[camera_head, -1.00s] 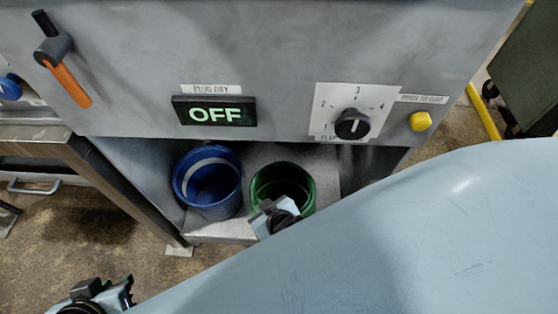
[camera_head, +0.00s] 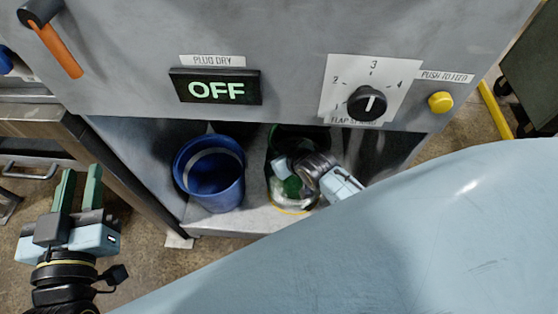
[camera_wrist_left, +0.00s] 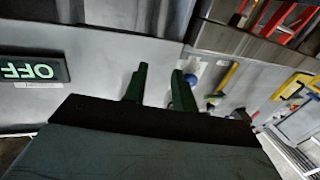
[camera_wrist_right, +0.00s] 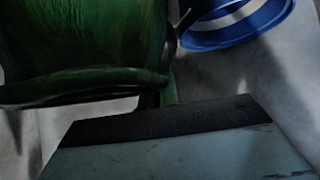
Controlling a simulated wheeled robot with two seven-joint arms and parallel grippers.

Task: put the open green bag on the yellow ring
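The green bag (camera_wrist_right: 85,45) fills the upper left of the right wrist view, with its dark rolled rim against my right gripper's fingers. In the head view it is mostly hidden behind my right gripper (camera_head: 285,172), and its dark green edge (camera_head: 300,132) shows behind. My right gripper appears shut on the bag's rim; its fingers also show in the right wrist view (camera_wrist_right: 160,96). A thin arc of the yellow ring (camera_head: 290,211) shows below the gripper. My left gripper (camera_head: 78,185) is open and empty at the left; its two fingers show apart in the left wrist view (camera_wrist_left: 160,88).
A blue bag or bucket (camera_head: 212,178) stands left of the green bag and also shows in the right wrist view (camera_wrist_right: 235,25). The machine front above has an OFF display (camera_head: 215,88), a dial (camera_head: 367,103) and a yellow button (camera_head: 441,102). My light blue body covers the lower right.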

